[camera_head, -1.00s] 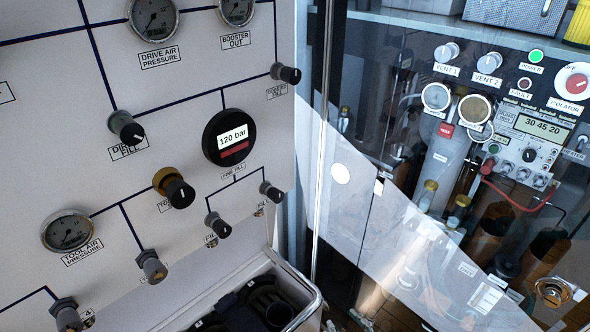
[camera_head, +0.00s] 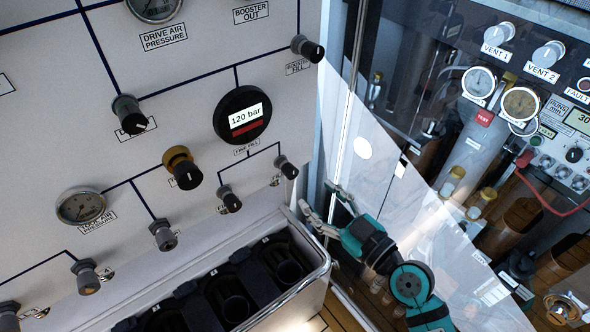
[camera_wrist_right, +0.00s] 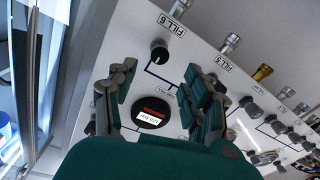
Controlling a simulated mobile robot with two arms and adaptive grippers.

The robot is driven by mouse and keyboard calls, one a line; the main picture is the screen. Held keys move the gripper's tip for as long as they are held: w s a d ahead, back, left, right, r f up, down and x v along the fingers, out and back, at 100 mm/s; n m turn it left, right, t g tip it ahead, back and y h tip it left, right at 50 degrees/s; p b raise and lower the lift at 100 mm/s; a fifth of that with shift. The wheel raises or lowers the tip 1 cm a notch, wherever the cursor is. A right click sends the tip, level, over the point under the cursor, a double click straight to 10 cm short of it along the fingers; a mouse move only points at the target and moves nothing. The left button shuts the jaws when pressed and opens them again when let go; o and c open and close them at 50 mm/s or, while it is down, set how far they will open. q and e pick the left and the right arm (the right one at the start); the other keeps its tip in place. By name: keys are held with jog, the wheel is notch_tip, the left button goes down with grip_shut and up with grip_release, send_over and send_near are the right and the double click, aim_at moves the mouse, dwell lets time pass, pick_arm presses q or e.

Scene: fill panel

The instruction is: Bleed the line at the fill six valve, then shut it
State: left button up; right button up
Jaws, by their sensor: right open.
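The fill six valve is the small dark knob (camera_head: 287,167) at the panel's lower right, on the branch line under the round gauge (camera_head: 242,115) that reads 120 bar. In the right wrist view its black knob (camera_wrist_right: 158,50) has a pale mark and sits by the upside-down FILL 6 label (camera_wrist_right: 170,25). My right gripper (camera_head: 318,201) is open and empty, below and right of the knob, apart from it. In the wrist view its fingers (camera_wrist_right: 160,92) are spread, with the gauge showing between them. My left gripper is in neither view.
A neighbouring knob (camera_head: 230,200) sits left of fill six; the wrist view shows a FILL 5 label (camera_wrist_right: 223,62). A metal-rimmed rack (camera_head: 318,275) with black sockets stands below the panel. A glass pane (camera_head: 375,130) fronts the equipment at right.

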aim_at(294, 175)
jog(key=x, duration=0.8)
jog(key=shift+w+a+p, duration=0.15)
jog(key=shift+w+p, duration=0.1)
jog(key=shift+p, duration=0.05)
grip_shut()
